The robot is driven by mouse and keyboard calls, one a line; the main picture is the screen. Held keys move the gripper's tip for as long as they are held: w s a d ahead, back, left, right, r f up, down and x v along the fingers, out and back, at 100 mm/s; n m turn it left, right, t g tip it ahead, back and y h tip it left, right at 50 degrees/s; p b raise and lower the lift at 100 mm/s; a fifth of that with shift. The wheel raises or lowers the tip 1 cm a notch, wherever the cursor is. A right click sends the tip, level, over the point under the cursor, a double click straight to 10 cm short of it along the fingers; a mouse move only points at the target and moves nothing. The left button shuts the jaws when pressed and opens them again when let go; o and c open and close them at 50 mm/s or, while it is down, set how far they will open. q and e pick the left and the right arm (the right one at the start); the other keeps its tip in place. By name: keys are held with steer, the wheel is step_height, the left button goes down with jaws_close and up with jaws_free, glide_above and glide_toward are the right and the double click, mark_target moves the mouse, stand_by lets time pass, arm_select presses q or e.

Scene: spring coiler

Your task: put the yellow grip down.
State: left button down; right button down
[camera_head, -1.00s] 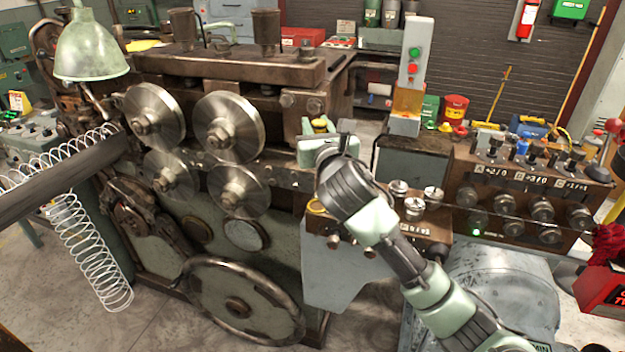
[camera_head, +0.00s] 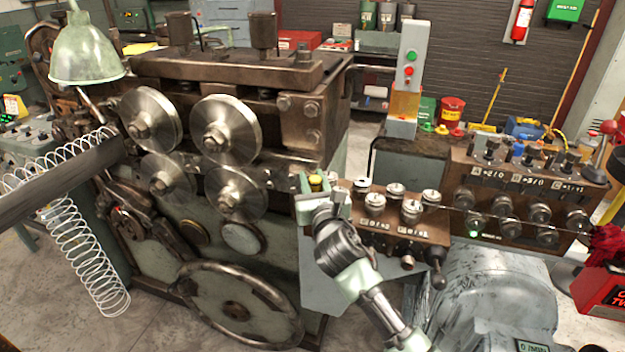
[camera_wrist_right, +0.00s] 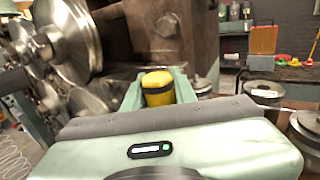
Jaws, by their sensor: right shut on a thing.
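The yellow grip (camera_wrist_right: 158,88) is a short yellow cylinder with a dark band, standing upright between the fingers of my right gripper in the right wrist view. In the head view its yellow top (camera_head: 316,183) shows between the fingers of my right gripper (camera_head: 322,190). The right gripper is shut on it, in front of the right end of the coiler's roller housing and at the left end of a brown block with round metal knobs. The grip's lower part is hidden, so I cannot tell whether it touches the block. My left gripper is not in view.
The coiler's steel rollers (camera_head: 229,128) are left of my right gripper. The brown knob block (camera_head: 400,222) lies just right of it, with several metal knobs on top. A thin wire runs across to the right-hand control box (camera_head: 520,170). A handwheel (camera_head: 240,303) is below.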

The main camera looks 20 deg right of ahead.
steer(key=c, duration=1.1)
jaws_free()
steer(key=shift+f, duration=0.15)
steer(key=shift+r, duration=0.25)
steer(key=shift+s+a+b, duration=0.2)
steer(key=shift+s+b, duration=0.25)
steer(key=shift+s, duration=2.6)
steer(key=shift+s+a+b, duration=0.2)
steer(key=shift+s+b, duration=0.2)
steer(key=shift+s, duration=2.6)
steer(key=shift+f, duration=0.1)
